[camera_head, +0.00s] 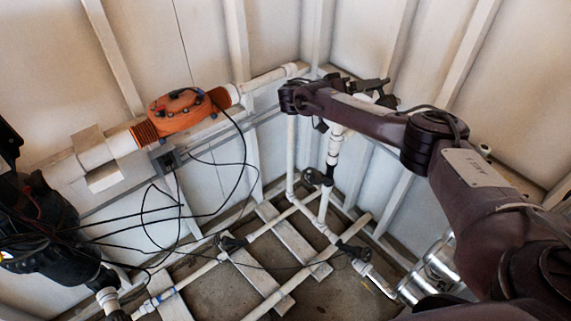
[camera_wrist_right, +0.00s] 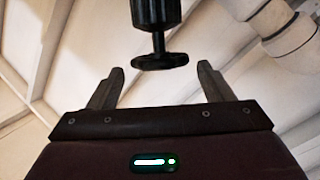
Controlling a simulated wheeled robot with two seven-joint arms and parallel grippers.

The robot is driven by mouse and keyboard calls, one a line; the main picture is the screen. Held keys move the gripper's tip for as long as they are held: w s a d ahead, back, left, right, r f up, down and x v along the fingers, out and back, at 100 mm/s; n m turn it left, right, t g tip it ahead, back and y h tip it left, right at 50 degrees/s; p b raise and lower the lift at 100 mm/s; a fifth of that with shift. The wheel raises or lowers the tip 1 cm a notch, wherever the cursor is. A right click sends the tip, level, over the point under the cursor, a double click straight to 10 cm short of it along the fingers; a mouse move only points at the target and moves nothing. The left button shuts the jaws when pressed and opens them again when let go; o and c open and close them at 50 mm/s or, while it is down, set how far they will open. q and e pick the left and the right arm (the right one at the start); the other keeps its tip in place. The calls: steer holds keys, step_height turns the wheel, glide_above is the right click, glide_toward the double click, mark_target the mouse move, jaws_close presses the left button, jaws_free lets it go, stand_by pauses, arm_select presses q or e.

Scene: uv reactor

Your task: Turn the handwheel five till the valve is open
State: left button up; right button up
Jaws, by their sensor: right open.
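In the right wrist view a dark, round handwheel (camera_wrist_right: 160,62) sits on a short stem under a black valve body (camera_wrist_right: 156,14). My right gripper (camera_wrist_right: 161,69) is open, with one finger on each side of the handwheel in that picture. Gaps show between the wheel and both fingers, and I see no contact. In the head view my right arm reaches in from the right toward the back corner. Its fingers cannot be made out clearly there, and which wheel they face is hard to tell. My left gripper is not in view.
An orange device (camera_head: 180,110) sits on a thick white pipe (camera_head: 90,145) along the left wall. Dark valves (camera_head: 355,252) sit on the low white pipes, another standing nearby (camera_head: 232,243). Black cables (camera_head: 245,160) hang in loops. Black equipment (camera_head: 40,225) stands at left.

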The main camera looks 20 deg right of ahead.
steer(key=s+a+f+n+t+y, duration=0.2)
steer(key=a+f, duration=0.6)
steer(key=a, duration=0.4)
steer(key=s+a+f+n+t+y, duration=0.2)
steer(key=s+a+f+n+y, duration=0.2)
steer(key=a+f+n+y, duration=0.3)
steer(key=a+f+n, duration=0.1)
steer(key=a+f, duration=0.1)
steer(key=a, duration=0.3)
steer(key=shift+a+t, duration=0.15)
steer(key=shift+t, duration=0.25)
steer(key=shift+f, duration=0.1)
